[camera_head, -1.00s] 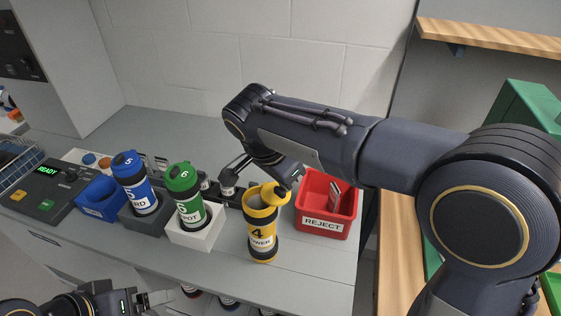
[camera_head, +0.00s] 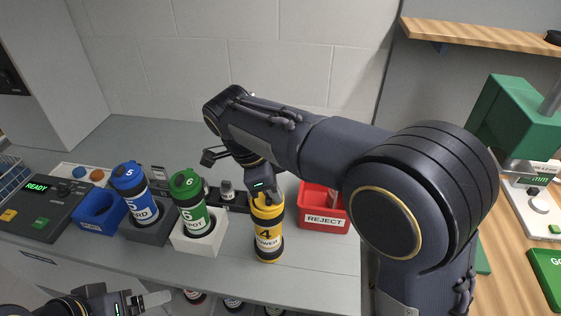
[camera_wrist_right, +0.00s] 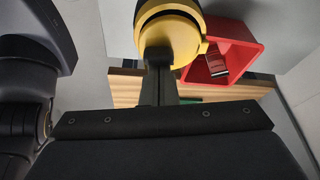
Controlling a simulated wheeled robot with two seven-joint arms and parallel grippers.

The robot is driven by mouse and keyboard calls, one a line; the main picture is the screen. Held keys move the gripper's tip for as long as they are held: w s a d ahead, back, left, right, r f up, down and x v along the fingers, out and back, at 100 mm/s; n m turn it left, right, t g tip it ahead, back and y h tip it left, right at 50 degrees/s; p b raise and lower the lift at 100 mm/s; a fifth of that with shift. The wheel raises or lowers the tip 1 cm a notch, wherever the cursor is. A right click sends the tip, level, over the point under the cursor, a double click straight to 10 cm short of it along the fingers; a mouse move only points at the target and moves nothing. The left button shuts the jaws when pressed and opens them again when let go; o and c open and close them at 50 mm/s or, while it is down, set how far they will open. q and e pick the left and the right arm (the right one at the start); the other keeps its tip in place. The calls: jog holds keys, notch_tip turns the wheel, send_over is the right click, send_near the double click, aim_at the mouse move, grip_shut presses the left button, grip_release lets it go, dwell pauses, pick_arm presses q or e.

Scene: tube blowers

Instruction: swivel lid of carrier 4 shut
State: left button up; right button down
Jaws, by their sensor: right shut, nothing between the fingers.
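The yellow carrier 4 (camera_head: 267,240) stands upright on the grey counter, its top partly hidden by my right gripper. In the right wrist view its round yellow top (camera_wrist_right: 168,32) is close up, with a small yellow lug on its right side. The lid lies over the top there; I cannot tell whether it is fully seated. My right gripper (camera_head: 262,193) is shut and empty, its fingertips at the near side of the lid, seemingly touching it. The fingers also show in the wrist view (camera_wrist_right: 160,78). My left gripper (camera_head: 152,299) is low at the left; its opening is unclear.
A red REJECT bin (camera_head: 325,212) stands right beside the carrier. Green carrier 6 (camera_head: 188,190) sits in a white holder and blue carrier 5 (camera_head: 133,183) in a grey one, both to the left. A blue bin (camera_head: 98,210) and a control panel (camera_head: 40,212) lie farther left.

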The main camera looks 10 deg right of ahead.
jog(key=shift+a, duration=0.45)
dwell(0.6)
